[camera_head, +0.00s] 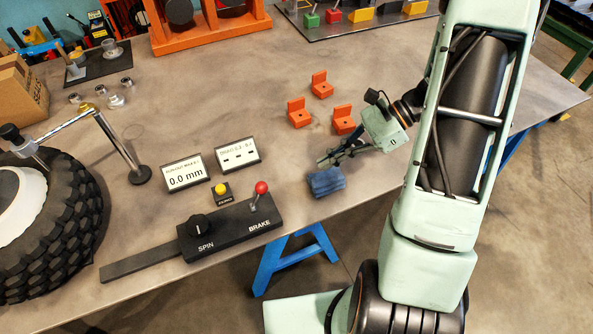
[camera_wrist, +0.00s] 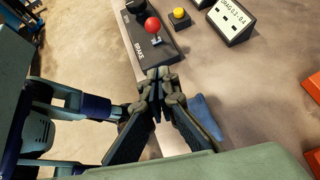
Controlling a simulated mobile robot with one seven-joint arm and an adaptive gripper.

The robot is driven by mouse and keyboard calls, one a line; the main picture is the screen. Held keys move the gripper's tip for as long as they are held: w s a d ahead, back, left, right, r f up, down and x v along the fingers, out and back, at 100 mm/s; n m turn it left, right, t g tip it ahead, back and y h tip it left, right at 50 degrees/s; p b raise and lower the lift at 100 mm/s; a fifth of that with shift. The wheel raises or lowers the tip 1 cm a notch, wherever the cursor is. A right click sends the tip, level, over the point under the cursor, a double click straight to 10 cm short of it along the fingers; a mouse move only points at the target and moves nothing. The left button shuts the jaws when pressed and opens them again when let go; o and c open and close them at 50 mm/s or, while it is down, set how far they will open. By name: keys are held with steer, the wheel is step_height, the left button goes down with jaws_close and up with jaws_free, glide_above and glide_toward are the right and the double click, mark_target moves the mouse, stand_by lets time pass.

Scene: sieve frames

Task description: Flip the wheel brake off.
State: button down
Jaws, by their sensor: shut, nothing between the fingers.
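The brake lever, a short metal stick with a red ball (camera_head: 261,187), stands on the right end of a black control box (camera_head: 230,226) labelled SPIN and BRAKE. The red ball also shows at the top of the wrist view (camera_wrist: 152,24). My gripper (camera_head: 326,162) is shut and empty. It is above the table, to the right of the lever and apart from it, over or beside a folded blue cloth (camera_head: 327,182). In the wrist view my fingertips (camera_wrist: 158,76) are together, just below the box's BRAKE end. The treaded wheel (camera_head: 50,225) is at the left.
A yellow button (camera_head: 221,189) and two display signs, one reading 0.0 mm (camera_head: 186,174), stand behind the box. Several orange brackets (camera_head: 321,86) lie behind my gripper. A metal post (camera_head: 125,150) stands near the wheel. The table's front edge runs close to the box.

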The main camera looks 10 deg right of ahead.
glide_toward(257, 197)
step_height(257, 197, down, 3)
steer(key=d, duration=0.2)
steer(key=shift+w+a+r+p, duration=0.15)
steer(key=shift+a+p, duration=0.1)
steer(key=shift+a, duration=0.4)
steer(key=shift+a+r+p, duration=0.15)
steer(key=shift+a+p, duration=0.15)
steer(key=shift+a, duration=0.3)
steer(key=shift+w+a+r+p, duration=0.15)
steer(key=shift+a+p, duration=0.1)
steer(key=shift+a, duration=0.4)
steer(key=shift+r, duration=0.1)
steer(key=shift+s+a+r+h+p, duration=0.15)
steer(key=shift+a+h+p, duration=0.1)
steer(key=shift+h+p, duration=0.05)
